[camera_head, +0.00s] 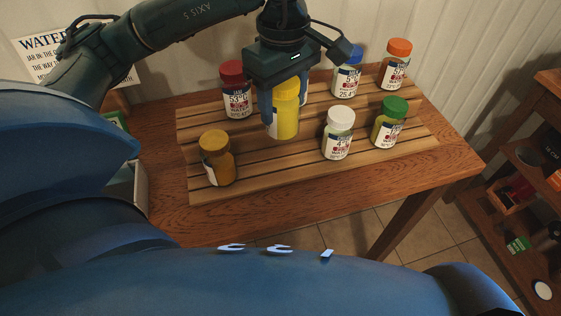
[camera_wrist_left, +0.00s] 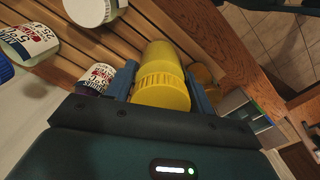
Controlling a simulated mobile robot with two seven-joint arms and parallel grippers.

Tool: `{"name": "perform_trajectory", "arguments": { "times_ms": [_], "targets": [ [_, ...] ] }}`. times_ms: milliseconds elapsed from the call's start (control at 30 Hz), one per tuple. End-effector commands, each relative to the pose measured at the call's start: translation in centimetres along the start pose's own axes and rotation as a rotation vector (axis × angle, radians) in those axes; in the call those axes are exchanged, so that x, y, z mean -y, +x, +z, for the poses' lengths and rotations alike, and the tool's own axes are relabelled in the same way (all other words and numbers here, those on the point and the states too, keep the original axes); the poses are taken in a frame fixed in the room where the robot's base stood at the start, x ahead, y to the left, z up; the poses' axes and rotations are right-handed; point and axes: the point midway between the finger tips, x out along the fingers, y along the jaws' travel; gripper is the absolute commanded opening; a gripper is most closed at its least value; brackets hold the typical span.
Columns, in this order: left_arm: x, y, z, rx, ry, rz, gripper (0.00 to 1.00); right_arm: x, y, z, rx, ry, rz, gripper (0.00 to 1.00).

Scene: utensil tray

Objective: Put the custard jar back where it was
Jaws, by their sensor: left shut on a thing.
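The yellow jar with a yellow lid (camera_head: 286,122), which I take for the custard jar, is between the blue fingers of my left gripper (camera_head: 284,98). The gripper is shut on it from above, around its upper part. The jar is upright over the middle of the slatted wooden rack (camera_head: 255,168); I cannot tell whether its base touches the slats. In the left wrist view the yellow jar (camera_wrist_left: 162,85) fills the space between the fingers (camera_wrist_left: 163,92). An ochre jar with a mustard lid (camera_head: 218,160) stands at the rack's front left. My right gripper is out of view.
Behind are red-lidded (camera_head: 236,90), blue-lidded (camera_head: 347,76) and orange-lidded (camera_head: 396,65) jars. White-lidded (camera_head: 338,135) and green-lidded (camera_head: 390,124) jars stand to the right. A partly hidden sign (camera_head: 42,50) is at the back left. Bare slats lie between the ochre and white-lidded jars.

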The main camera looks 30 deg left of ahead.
Motion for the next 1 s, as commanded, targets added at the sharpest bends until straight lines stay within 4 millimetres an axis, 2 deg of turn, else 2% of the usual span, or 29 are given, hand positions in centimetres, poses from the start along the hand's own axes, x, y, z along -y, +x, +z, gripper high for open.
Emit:
{"name": "perform_trajectory", "arguments": {
  "times_ms": [167, 433, 667, 867, 1000],
  "targets": [
    [0.3, -0.2, -0.3, -0.001, -0.126, 0.001, 0.15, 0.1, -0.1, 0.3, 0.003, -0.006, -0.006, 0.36],
    [0.4, 4.4, -0.3, -0.001, -0.136, -0.002, 0.15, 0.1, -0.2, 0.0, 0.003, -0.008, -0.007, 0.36],
    [0.3, 6.3, -0.3, -0.001, -0.136, 0.000, 0.15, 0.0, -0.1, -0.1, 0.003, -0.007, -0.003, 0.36],
    [0.3, 9.0, -0.3, -0.001, -0.135, -0.001, 0.15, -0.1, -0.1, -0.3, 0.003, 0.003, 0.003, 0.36],
    [0.3, 9.3, -0.3, -0.001, -0.134, 0.003, 0.15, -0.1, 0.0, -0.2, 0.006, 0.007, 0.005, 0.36]
  ]
}}
